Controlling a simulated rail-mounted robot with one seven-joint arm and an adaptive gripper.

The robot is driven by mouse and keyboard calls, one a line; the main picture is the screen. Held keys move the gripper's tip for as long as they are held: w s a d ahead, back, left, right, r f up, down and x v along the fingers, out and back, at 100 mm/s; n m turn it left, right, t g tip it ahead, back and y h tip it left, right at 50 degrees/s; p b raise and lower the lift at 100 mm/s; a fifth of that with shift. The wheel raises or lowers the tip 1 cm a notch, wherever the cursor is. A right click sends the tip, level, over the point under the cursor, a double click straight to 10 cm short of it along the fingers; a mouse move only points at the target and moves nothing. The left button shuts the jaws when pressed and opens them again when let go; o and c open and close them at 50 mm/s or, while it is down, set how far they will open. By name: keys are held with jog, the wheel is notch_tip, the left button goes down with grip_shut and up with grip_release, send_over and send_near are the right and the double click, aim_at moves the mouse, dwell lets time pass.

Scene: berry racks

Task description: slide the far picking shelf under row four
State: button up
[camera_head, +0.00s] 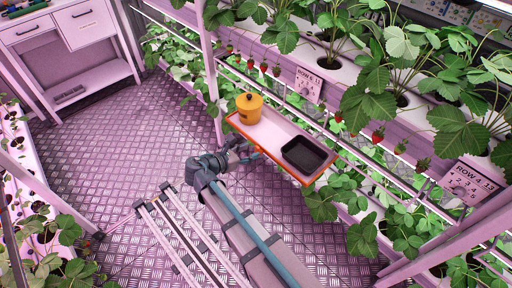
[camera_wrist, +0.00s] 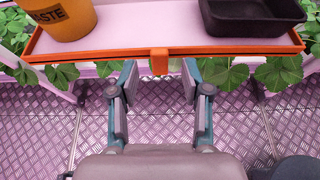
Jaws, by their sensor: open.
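The picking shelf (camera_head: 270,137) is a pale tray with an orange rim, hung along the rack on the right in the head view. A yellow-orange lidded pot (camera_head: 249,108) stands at its left end and a black tray (camera_head: 306,154) at its right. My gripper (camera_head: 243,151) is beside the shelf's front edge. In the wrist view my gripper (camera_wrist: 160,82) is open, its two fingers apart below an orange tab (camera_wrist: 159,61) on the shelf's front rim.
Strawberry plants (camera_head: 376,85) with hanging berries line the rack above and below the shelf. Another row sign (camera_head: 308,85) hangs behind the shelf. A white upright post (camera_head: 209,70) stands left of it. The metal floor (camera_head: 120,130) is mostly clear. A cabinet (camera_head: 70,40) stands at the back left.

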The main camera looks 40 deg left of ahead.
aim_at(256, 149)
jog(key=shift+p+x, duration=0.3)
jog(key=shift+x, duration=2.3)
jog(key=shift+c, duration=0.3)
grip_shut()
